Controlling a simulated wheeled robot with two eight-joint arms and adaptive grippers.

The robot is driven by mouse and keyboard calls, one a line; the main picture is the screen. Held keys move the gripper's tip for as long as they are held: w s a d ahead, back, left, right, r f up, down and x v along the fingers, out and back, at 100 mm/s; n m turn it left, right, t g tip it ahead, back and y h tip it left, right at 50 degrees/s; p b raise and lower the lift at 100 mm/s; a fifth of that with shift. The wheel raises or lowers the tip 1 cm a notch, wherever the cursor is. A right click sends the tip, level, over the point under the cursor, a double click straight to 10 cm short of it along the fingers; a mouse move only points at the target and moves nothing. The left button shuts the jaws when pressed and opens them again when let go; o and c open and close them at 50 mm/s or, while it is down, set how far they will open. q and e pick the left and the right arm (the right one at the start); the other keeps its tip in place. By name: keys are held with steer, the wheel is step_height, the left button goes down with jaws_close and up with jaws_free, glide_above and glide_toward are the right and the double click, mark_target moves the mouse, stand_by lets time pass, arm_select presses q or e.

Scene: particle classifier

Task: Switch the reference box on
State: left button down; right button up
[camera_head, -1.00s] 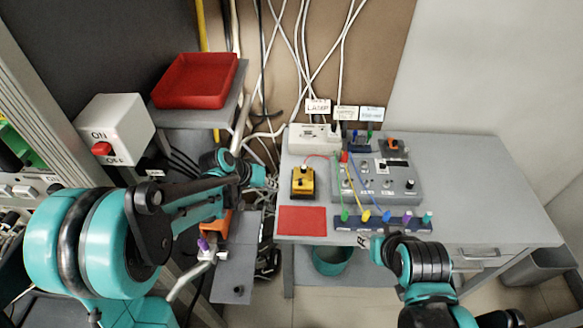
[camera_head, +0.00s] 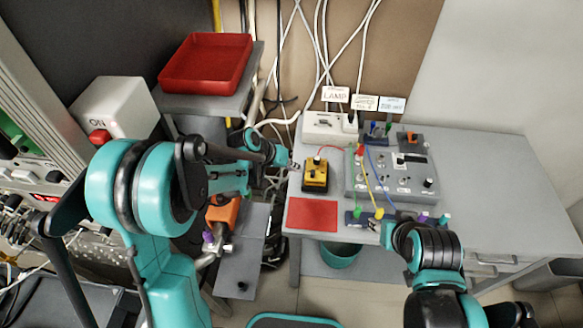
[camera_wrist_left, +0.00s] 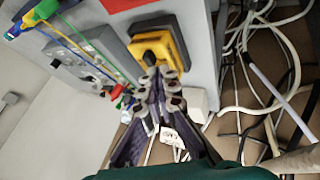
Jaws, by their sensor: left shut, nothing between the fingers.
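No readable label marks which unit is the reference box. My left gripper (camera_head: 293,165) is shut and empty, just left of the yellow box at the table's left edge. Its closed fingers show in the left wrist view (camera_wrist_left: 163,80); contact with the box cannot be made out. My right gripper (camera_head: 374,224) is by the table's front edge; its fingers are too small to read.
A grey panel (camera_head: 375,188) with knobs and coloured leads stands right of the yellow box. A white socket strip (camera_head: 322,125) with labels is behind. A red mat (camera_head: 312,213) lies in front. A white ON switch box (camera_head: 118,103) is far left. The table's right side is clear.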

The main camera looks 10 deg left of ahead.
mark_target(314, 173)
arm_select(q)
steer(key=b+x, duration=0.1)
steer(key=x, duration=0.5)
steer(key=shift+d+b, duration=0.4)
steer(key=shift+d, duration=1)
steer(key=shift+r, duration=0.15)
